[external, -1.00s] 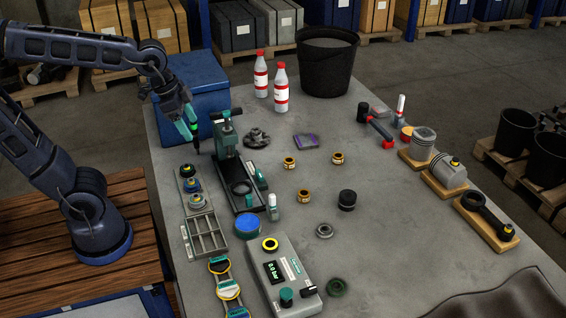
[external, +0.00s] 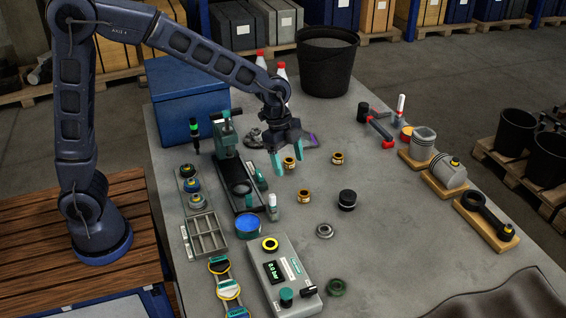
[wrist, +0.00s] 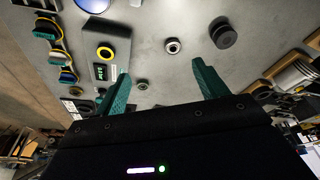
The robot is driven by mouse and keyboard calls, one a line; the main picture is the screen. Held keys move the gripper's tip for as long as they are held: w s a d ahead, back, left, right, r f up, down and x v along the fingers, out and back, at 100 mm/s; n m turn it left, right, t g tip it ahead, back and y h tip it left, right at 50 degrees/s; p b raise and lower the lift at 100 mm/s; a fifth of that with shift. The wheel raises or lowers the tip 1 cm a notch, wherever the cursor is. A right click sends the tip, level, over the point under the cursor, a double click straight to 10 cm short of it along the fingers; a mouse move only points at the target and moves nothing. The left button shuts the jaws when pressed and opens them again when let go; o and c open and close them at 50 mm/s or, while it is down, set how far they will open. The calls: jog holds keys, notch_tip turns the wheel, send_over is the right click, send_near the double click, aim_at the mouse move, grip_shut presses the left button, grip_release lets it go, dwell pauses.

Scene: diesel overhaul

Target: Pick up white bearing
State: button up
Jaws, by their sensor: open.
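The white bearing looks like the small pale silver ring with a dark centre (external: 324,231). It lies flat on the grey table, right of the pressure box. In the wrist view this bearing (wrist: 173,46) shows beyond the fingertips, between them and nearer the right one. My gripper (external: 289,166) is open and empty, with its teal fingers pointing down above the table. It is farther back than the bearing and appears close to a brass ring (external: 289,162) in the external view. In the wrist view my gripper (wrist: 160,72) has its fingers wide apart.
A black cylinder (external: 347,199) stands behind the bearing to the right, and a green ring (external: 336,287) lies in front. The pressure box (external: 284,272) is to the left. A press (external: 230,165) stands left of my gripper. The table right of the bearing is clear.

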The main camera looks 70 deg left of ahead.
aim_at(325, 229)
jog(key=shift+w+d+f+m+g, duration=0.15)
jog(key=shift+w+d+f+m, duration=0.9)
jog(key=shift+f, duration=2.5)
jog(key=shift+w+d+f+m+g, duration=0.2)
jog(key=shift+w+d+f, duration=1.65)
jog(key=shift+f, duration=1.65)
jog(key=shift+w+d+f+m+g, duration=0.15)
jog(key=shift+w+d+f+m, duration=0.4)
jog(key=shift+w+d+f, duration=1.95)
jog(key=shift+s+a+f+h, duration=0.3)
jog(key=shift+s+a+f, duration=0.7)
jog(key=shift+s, duration=0.2)
jog(key=c, duration=1.2)
jog(key=shift+o, duration=0.2)
